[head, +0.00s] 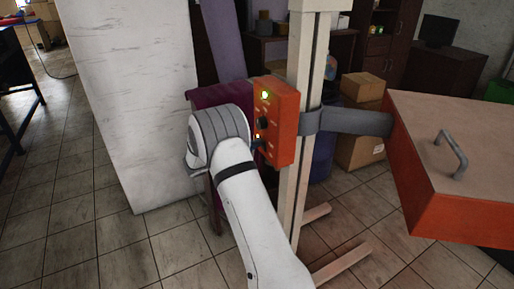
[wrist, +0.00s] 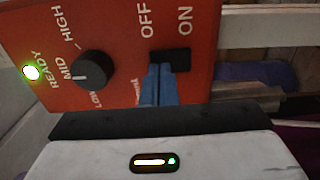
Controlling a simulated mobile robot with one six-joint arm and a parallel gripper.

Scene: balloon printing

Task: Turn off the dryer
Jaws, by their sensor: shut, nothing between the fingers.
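The dryer's orange control box (head: 284,128) is fixed to a pale upright post. In the wrist view its panel (wrist: 110,25) shows a lit green READY lamp (wrist: 31,72), a black LOW-MID-HIGH knob (wrist: 94,70) and a black switch (wrist: 172,58) beside the OFF and ON labels. My gripper (wrist: 158,68) is shut and empty, with its blue fingertips at the lower left part of the switch, on the OFF side. They overlap the switch; I cannot tell whether they touch it. In the head view my wrist hides most of the gripper.
The dryer's orange heater head (head: 460,215) with a grey handle extends right from the post on a grey arm (head: 350,122). A tall white panel (head: 130,100) stands left of my arm. Cardboard boxes (head: 362,88) are behind the post. Tiled floor is clear at left.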

